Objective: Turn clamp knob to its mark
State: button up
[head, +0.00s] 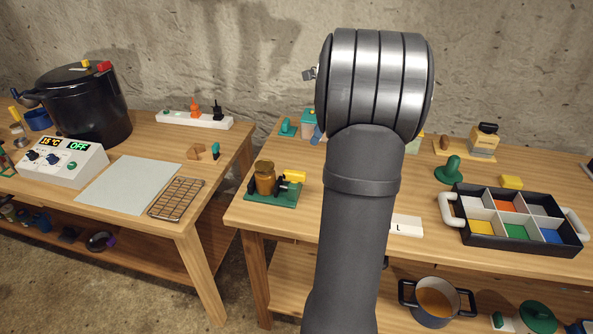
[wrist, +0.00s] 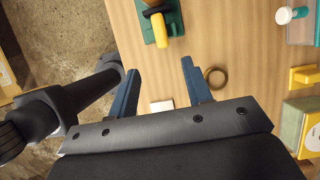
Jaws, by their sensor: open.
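A clamp with a green base (head: 272,196) stands near the left front of the right-hand bench, with a brown jar (head: 264,180) in it. A yellow knob (head: 295,176) is on its right side. In the wrist view the clamp's green base (wrist: 142,20) is at the top edge, partly cut off, and the yellow knob (wrist: 160,30) points toward my gripper. My gripper (wrist: 160,68) is open and empty, its two blue fingers apart over the wood, short of the knob. In the head view my arm hides the gripper. I cannot make out a mark on the clamp.
A brown ring (wrist: 215,77) lies by the right finger and a white block (wrist: 160,105) lies between the fingers' bases. A black tray (head: 468,230) with coloured compartments is at right. A gap separates this bench from the left bench (head: 190,232).

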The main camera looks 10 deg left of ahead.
aim_at(296, 172)
jog(key=x, duration=1.6)
jog(key=shift+d, duration=0.1)
jog(key=c, duration=1)
